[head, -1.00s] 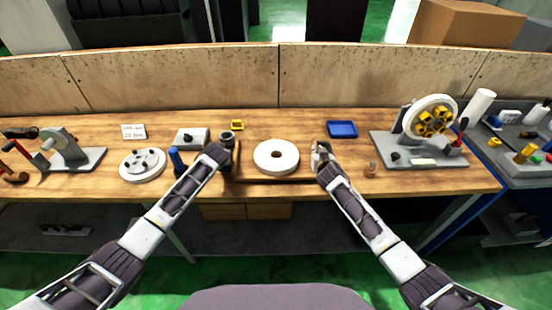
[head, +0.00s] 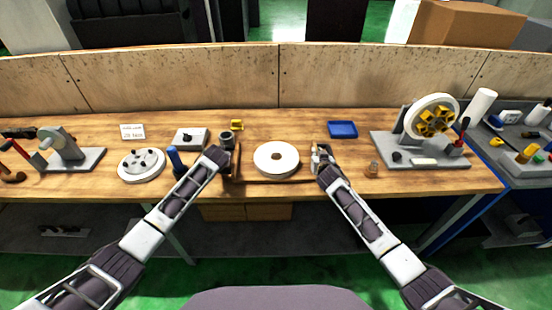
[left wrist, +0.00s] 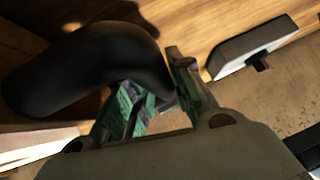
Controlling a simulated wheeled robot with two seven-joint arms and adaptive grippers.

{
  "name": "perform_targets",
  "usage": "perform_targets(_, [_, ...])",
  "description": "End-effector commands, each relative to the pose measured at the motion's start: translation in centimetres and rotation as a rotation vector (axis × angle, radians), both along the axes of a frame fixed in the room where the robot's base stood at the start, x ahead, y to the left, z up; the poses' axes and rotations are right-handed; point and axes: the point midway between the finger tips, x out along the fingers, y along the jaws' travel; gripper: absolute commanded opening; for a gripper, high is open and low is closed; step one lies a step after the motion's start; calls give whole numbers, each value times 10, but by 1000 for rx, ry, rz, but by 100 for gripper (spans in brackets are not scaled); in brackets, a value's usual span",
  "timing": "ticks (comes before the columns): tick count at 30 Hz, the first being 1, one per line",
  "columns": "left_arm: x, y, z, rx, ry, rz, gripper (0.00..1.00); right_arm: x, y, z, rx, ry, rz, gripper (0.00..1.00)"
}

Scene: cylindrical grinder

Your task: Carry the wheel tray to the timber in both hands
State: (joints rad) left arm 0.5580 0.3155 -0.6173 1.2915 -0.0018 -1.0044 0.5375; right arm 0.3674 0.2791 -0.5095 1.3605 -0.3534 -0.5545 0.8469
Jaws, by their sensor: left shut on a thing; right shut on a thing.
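The wheel tray (head: 276,180) is a brown wooden tray with a white grinding wheel (head: 260,160) lying flat in it, a hole in its middle. It is over the front middle of the bench; I cannot tell whether it touches the top. My left gripper (head: 221,153) is at the tray's left end. In the left wrist view its fingers (left wrist: 158,100) close on a dark, curved handle (left wrist: 85,65). My right gripper (head: 320,154) is at the tray's right end, shut on that side; its grip is mostly hidden by the hand. I cannot pick out the timber.
On the wooden bench (head: 90,183), a round flange plate (head: 141,165), a blue-handled tool (head: 175,160) and a white box (head: 191,138) are at left. A blue dish (head: 342,129) is behind my right gripper. A wheel stand (head: 431,118) is at right.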

Motion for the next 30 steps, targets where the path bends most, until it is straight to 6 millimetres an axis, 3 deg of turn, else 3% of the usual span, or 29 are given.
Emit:
perform_targets(1, [2,0,4,-1,-9,-1,0,3,1,7,3,-13,2,0])
perform_targets(11, [2,0,0,-1,-9,-1,0,3,1,2,3,-13,2,0])
perform_targets(12, [0,0,-6,1,1,1,24,0,0,-5,1,-2,0,14])
perform_targets(17, [0,0,-5,0,1,0,44,0,0,-4,0,-1,0,35])
perform_targets(30, [-1,0,-5,0,0,0,44,0,0,-5,0,0,0,35])
